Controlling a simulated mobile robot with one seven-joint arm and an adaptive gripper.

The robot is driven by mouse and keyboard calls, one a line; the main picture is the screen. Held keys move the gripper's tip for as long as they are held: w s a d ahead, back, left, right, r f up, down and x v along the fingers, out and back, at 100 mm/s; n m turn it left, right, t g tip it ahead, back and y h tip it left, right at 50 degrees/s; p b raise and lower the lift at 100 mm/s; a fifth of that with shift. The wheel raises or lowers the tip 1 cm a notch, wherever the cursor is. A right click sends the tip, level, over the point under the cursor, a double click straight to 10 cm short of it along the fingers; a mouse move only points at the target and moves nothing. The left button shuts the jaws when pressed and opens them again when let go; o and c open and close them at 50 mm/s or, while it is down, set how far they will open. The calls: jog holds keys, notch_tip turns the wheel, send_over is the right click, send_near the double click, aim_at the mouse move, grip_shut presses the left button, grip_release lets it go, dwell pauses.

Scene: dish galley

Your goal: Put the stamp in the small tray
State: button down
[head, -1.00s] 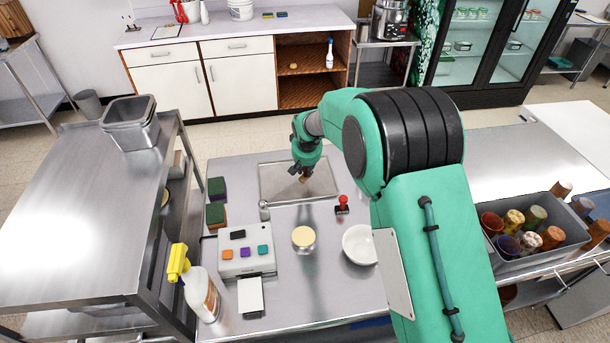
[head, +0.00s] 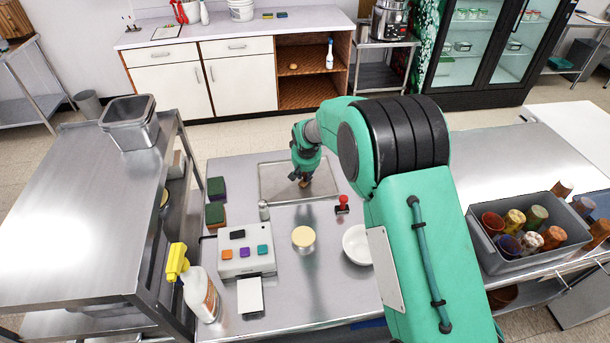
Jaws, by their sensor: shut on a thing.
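My gripper (head: 303,176) points down over the flat metal tray (head: 272,194) at the back of the steel table. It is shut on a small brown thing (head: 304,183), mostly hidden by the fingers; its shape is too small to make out. It appears low over the tray, and I cannot tell whether it touches the tray floor. A red-handled stamp (head: 342,203) with a dark base stands upright on the table, just outside the tray's front right corner, apart from my gripper.
A round tan-topped jar (head: 303,238), a white bowl (head: 357,244) and a white box with coloured pads (head: 246,256) stand in front of the tray. A spray bottle (head: 201,290) stands front left.

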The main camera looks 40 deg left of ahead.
jog(key=shift+f, duration=0.15)
jog(key=c, duration=1.6)
grip_release()
jog(key=shift+p+v, duration=0.8)
jog(key=shift+v, duration=5.35)
